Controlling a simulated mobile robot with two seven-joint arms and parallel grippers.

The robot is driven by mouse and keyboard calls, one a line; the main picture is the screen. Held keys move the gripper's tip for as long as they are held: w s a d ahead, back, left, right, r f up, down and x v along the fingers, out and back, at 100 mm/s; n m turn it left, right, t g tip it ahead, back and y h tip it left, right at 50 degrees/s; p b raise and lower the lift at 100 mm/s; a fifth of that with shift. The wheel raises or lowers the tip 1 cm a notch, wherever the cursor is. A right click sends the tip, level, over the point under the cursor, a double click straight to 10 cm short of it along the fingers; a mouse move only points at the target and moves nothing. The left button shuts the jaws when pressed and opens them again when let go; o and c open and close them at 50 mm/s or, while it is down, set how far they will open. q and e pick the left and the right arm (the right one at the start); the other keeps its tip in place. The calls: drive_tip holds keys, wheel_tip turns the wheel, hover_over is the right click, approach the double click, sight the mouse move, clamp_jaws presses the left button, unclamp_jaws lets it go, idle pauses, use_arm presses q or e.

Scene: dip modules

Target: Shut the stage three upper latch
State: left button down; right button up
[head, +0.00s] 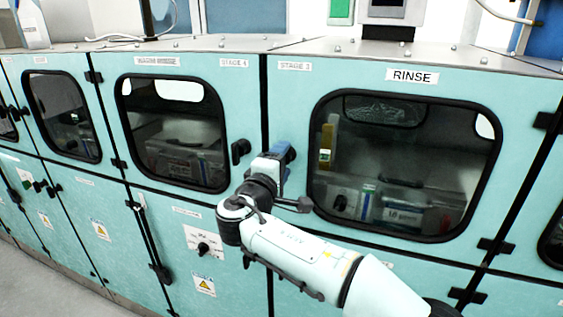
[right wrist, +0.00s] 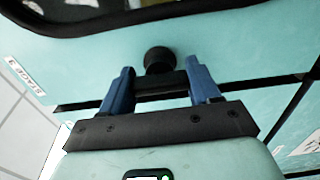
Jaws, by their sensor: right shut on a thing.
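The stage three upper door (head: 296,98) has a large dark window in a black frame and a RINSE label. My right gripper (head: 288,153) is at this door's left edge, by the seam with the stage four door. In the right wrist view, the blue fingers of the gripper (right wrist: 160,78) stand on either side of a black latch (right wrist: 158,60) with a round knob, and the gripper is shut on it. In the head view the gripper hides this latch. I cannot tell whether the latch is turned across the seam. My left gripper is not in view.
The stage four upper door's black latch (head: 240,150) is just left of my gripper. Lower doors (head: 170,225) with warning stickers and a latch (head: 203,248) lie below. A metal top (head: 350,55) runs above. Floor (head: 35,275) shows at the lower left.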

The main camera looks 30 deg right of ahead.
drive_tip(key=o, duration=1.1)
drive_tip(key=shift+c, duration=0.2)
use_arm(q)
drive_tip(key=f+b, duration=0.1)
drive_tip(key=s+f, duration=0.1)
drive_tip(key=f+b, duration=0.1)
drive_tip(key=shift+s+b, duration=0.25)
drive_tip(key=shift+b, duration=0.1)
use_arm(e)
drive_tip(key=v, duration=1.3)
drive_tip(key=shift+s, duration=0.2)
